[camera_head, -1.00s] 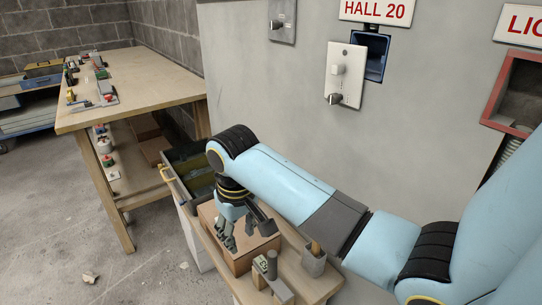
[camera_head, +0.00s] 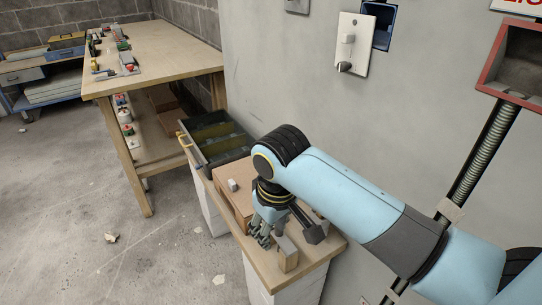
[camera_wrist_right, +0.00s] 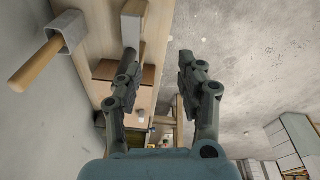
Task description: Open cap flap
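I cannot pick out a cap flap for certain. My right gripper (camera_head: 263,235) points down over the front of the wooden shelf, beside a grey block on a wooden piece (camera_head: 288,252). In the right wrist view, the same gripper (camera_wrist_right: 158,58) has its fingers spread, with nothing between them. The grey-topped wooden piece (camera_wrist_right: 133,22) lies beyond its left finger there. A blue recessed box (camera_head: 383,28) is on the wall, next to a white plate with a knob (camera_head: 350,48). My left gripper is not in view.
A wooden box (camera_head: 228,200) with a small grey cube (camera_head: 233,185) stands on the shelf (camera_head: 262,268). A dark divided tray (camera_head: 215,140) is behind it. A workbench (camera_head: 160,50) stands farther back.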

